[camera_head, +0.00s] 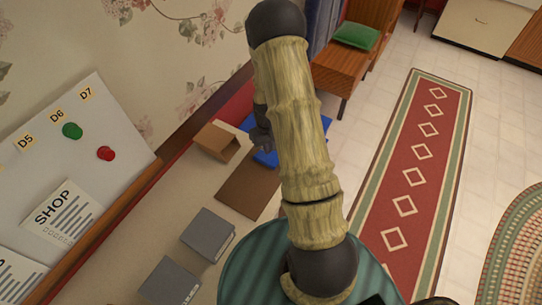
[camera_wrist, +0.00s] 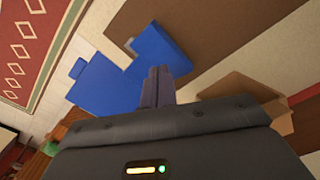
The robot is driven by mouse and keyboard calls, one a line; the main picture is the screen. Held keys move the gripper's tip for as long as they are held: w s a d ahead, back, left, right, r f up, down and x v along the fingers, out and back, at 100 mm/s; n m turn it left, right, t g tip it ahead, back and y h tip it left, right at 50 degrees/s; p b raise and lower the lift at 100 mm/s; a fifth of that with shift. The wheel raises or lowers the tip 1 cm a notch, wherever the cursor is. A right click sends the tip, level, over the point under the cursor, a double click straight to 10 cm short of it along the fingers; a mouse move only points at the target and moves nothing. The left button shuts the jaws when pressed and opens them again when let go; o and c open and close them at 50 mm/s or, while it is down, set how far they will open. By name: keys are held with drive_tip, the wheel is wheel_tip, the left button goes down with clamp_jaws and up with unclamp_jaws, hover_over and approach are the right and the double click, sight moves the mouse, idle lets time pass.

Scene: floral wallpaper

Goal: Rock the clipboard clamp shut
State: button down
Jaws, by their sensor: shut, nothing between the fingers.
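The clipboard appears to be the flat brown board (camera_head: 248,188) on the pale tabletop. Bright blue parts (camera_head: 265,158) lie at its far end, partly hidden by my arm. In the wrist view the brown board (camera_wrist: 205,25) runs across the top, and a blue block (camera_wrist: 160,48) overlaps its edge. A wider blue piece (camera_wrist: 103,85) with a small tab lies to the left. My gripper (camera_wrist: 158,72) is shut and empty, its tips overlapping the blue parts in the picture. I cannot tell whether they touch. The gripper (camera_head: 263,143) also shows small in the head view.
An open cardboard box (camera_head: 216,142) stands beside the board, close right of my fingers in the wrist view (camera_wrist: 243,86). Two grey boxes (camera_head: 208,234) (camera_head: 170,283) are nearer. A whiteboard (camera_head: 105,125) with magnets leans along the wall. A red runner (camera_head: 420,160) lies on the floor.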

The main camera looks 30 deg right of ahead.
drive_tip(key=shift+f+b, duration=1.25)
drive_tip(key=shift+f, duration=0.5)
idle(1.2)
drive_tip(key=shift+r+p, duration=2.5)
drive_tip(key=shift+r, duration=1)
drive_tip(key=shift+r, duration=0.1)
wheel_tip(320, 180, up, 14)
drive_tip(key=f+t, duration=0.1)
hover_over(268, 157)
drive_tip(key=s+a, duration=0.5)
drive_tip(key=a, duration=0.1)
drive_tip(key=s+a+r+t, duration=0.1)
drive_tip(key=s+a+r, duration=0.3)
drive_tip(key=s+r, duration=0.3)
drive_tip(key=shift+s+r+m+t, duration=0.3)
drive_tip(key=shift+s+r+m, duration=0.1)
drive_tip(key=shift+s, duration=0.85)
